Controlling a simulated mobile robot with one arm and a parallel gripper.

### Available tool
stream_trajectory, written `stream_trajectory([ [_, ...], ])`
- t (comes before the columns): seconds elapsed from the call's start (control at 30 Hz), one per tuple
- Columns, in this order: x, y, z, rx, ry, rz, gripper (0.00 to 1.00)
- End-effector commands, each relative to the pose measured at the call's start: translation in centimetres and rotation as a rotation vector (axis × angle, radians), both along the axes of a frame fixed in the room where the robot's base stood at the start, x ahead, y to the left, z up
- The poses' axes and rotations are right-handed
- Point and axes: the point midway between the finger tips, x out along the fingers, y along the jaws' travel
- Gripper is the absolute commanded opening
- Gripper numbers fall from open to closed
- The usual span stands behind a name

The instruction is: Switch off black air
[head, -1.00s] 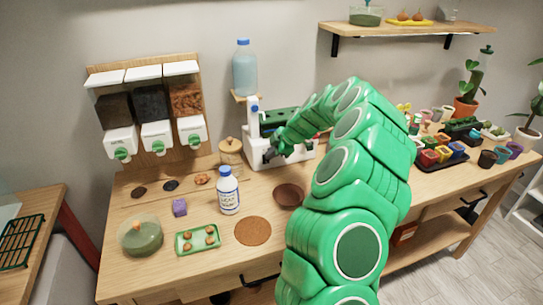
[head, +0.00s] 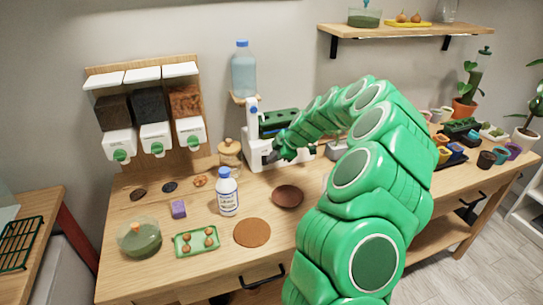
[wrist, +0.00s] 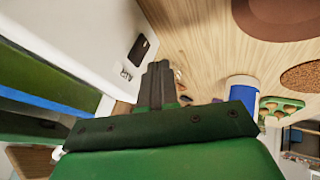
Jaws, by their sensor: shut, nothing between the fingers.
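A white machine (head: 258,150) with green and black parts on top stands at the back of the wooden bench. In the wrist view its white face (wrist: 95,30) fills the upper left. A black rectangular switch (wrist: 139,48) sits on that face, with a small dark marking beside it; I cannot tell which way it is set. My gripper (head: 281,152) is in front of the machine. In the wrist view the dark fingers (wrist: 158,85) are closed together and empty, just below the switch and apart from it in the picture. The arm covers the machine's right side.
A white bottle with a blue cap (head: 228,192), a brown saucer (head: 287,196) and a cork mat (head: 252,233) lie in front of the machine. A jar (head: 230,155) stands close to its left. Colored pots (head: 455,155) are at right.

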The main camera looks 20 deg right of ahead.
Motion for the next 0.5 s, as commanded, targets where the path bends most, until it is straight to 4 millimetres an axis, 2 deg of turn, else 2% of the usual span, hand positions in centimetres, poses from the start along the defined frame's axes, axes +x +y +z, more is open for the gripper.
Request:
stream_trajectory([
  [0.13, -1.1, 0.0, 0.1, 0.001, 0.0, 0.0, 0.0],
  [0.5, -2.3, -2.1, 4.8, -0.002, -0.005, -0.003, 0.0],
])
